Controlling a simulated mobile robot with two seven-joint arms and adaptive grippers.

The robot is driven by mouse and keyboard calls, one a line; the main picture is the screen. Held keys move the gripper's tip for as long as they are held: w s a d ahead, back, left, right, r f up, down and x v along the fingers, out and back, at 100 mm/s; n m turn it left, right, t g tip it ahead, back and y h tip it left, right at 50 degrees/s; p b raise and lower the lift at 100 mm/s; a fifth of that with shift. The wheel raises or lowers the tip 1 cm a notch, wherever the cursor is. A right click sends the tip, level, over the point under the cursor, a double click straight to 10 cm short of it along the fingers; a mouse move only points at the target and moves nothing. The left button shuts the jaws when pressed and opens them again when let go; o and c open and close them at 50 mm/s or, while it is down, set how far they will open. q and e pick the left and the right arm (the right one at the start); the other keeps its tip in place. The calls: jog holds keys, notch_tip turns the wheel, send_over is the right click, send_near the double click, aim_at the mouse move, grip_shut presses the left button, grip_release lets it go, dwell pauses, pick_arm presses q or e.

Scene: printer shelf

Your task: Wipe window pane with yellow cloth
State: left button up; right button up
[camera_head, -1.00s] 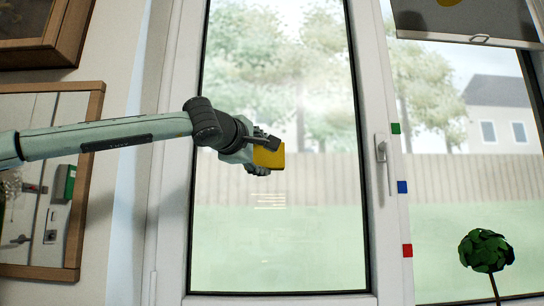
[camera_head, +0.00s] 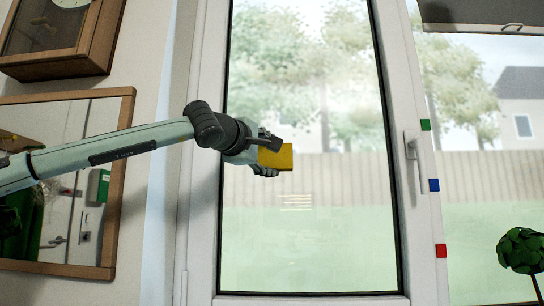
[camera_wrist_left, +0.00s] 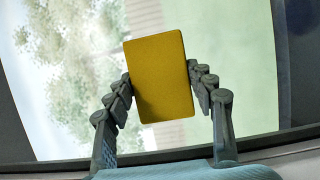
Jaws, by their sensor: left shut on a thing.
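The yellow cloth (camera_head: 275,157) is a flat rectangular block held in my left gripper (camera_head: 262,155). In the left wrist view the cloth (camera_wrist_left: 160,75) sits between the two fingers of the left gripper (camera_wrist_left: 163,88), which are shut on its sides. The window pane (camera_head: 320,235) stands in a white frame, and the cloth is in front of its left part, at mid height. I cannot tell whether the cloth touches the glass. A hazy light patch shows on the upper pane. My right gripper is not in view.
The window handle (camera_head: 413,150) sticks out on the frame's right side. Green, blue and red squares (camera_head: 440,251) are beside it. A framed mirror (camera_head: 120,190) and a clock case (camera_head: 105,40) hang at left. A small round plant (camera_head: 521,250) stands at lower right.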

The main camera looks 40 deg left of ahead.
pick_arm(q)
jog(key=shift+s+d+f+b, duration=0.1)
jog(key=shift+s+d+b, duration=0.2)
jog(key=shift+s+b, duration=0.1)
jog(key=s+d, duration=0.1)
jog(key=s+d+b, duration=0.1)
jog(key=shift+s+d, duration=0.15)
jog(key=shift+s, duration=0.15)
jog(key=shift+s+d+b, duration=0.45)
jog(key=shift+s+d, duration=0.1)
jog(key=shift+s, duration=0.05)
jog(key=shift+s+d+b, duration=0.55)
jog(key=shift+s+d, duration=0.4)
jog(key=shift+s, duration=0.2)
